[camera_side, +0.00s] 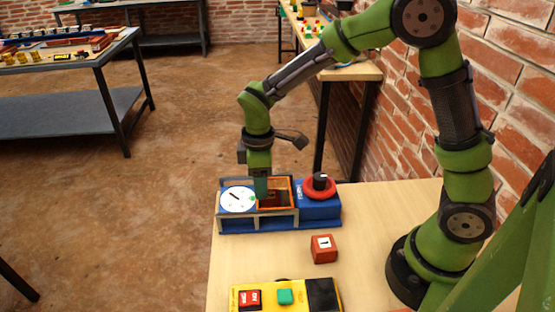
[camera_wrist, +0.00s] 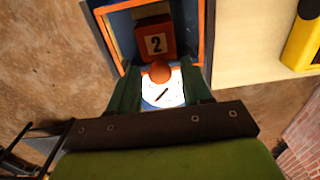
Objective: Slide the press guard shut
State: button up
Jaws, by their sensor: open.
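The press (camera_side: 257,222) is a blue box with an orange-framed opening (camera_side: 281,185), a white round dial (camera_side: 237,199) and a red and black knob (camera_side: 320,186) on top. In the wrist view a red block marked 2 (camera_wrist: 156,39) sits inside the orange frame (camera_wrist: 206,35), which looks uncovered there. I cannot clearly make out the guard panel. A small orange round knob (camera_wrist: 160,71) shows in front of the white dial (camera_wrist: 163,92). My gripper (camera_side: 262,198) points down at the press. In the wrist view its open fingers (camera_wrist: 159,75) stand either side of the orange knob.
A red block marked 1 (camera_side: 323,249) lies on the pale table (camera_side: 370,205) beside the press. A yellow box (camera_side: 262,298) with red and green buttons is at the front. A brick wall (camera_side: 510,90) stands at the right.

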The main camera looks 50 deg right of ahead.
aim_at(281, 201)
jog(key=shift+r, duration=3.4)
jog(key=shift+f+m, duration=0.1)
jog(key=shift+m, duration=0.3)
jog(key=shift+s+f+m, duration=0.3)
jog(key=shift+s+m, duration=0.05)
jog(key=shift+m, duration=0.15)
jog(key=s+d+r+m+t+y, duration=0.1)
jog(key=s+d+r+m+t, duration=0.1)
jog(key=s+r+m, duration=0.3)
jog(key=s+d+r+m+t+y, duration=0.1)
jog(key=s+d+r+m+t, duration=0.2)
jog(key=s, duration=0.6)
notch_tip(281, 201, up, 3)
jog(key=m+t, duration=0.2)
jog(key=m, duration=0.1)
jog(key=shift+s, duration=0.2)
